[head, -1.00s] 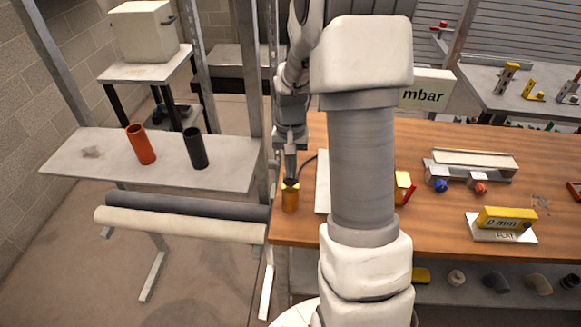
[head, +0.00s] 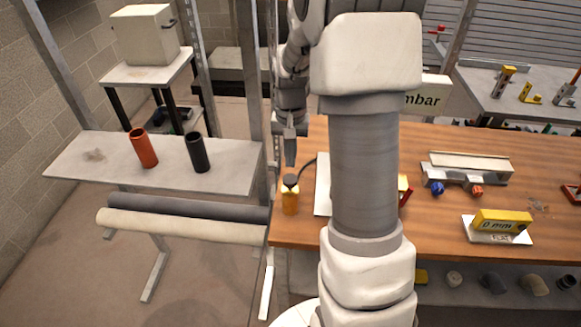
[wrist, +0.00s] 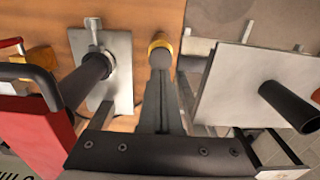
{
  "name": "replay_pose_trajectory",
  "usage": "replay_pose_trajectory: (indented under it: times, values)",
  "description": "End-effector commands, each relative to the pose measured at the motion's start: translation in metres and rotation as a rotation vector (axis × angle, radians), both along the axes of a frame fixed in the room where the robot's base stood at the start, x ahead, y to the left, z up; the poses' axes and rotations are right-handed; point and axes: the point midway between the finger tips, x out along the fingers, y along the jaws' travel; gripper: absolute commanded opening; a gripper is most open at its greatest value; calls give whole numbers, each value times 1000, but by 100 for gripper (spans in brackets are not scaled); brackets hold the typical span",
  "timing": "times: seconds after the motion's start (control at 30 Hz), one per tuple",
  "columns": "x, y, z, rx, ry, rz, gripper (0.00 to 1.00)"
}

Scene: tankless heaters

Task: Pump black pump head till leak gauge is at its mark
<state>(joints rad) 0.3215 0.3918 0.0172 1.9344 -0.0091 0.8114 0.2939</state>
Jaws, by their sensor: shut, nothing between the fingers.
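The pump (head: 290,203) is a small orange-yellow cylinder at the table's left edge, with a black pump head (head: 290,181) on top and a dark hose leaving it to the right. My gripper (head: 290,163) is shut and empty, just above the head, with a small gap. In the wrist view the shut fingers (wrist: 162,105) point toward the dark pump head (wrist: 160,58), which has a yellow rim around it. A white sign ending in "mbar" (head: 430,97) stands behind my arm; my arm hides its number and the middle of the table.
A grey shelf (head: 100,178) with an orange tube (head: 144,148) and a black tube (head: 197,152) stands left of the table. A steel post (head: 250,80) rises close left of my gripper. A yellow "0 mm" block (head: 503,219) sits on the right of the table.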

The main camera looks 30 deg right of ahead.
Motion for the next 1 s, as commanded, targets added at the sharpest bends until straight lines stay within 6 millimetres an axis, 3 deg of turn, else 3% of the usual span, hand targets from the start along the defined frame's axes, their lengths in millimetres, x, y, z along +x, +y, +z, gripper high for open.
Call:
replay_pose_trajectory:
  times: [0.2,0.4,1.0]
  values:
    - [1,0,46,-2,-5,1,0]
    - [1,0,68,-1,-3,1,0]
    - [1,0,71,-1,-2,1,0]
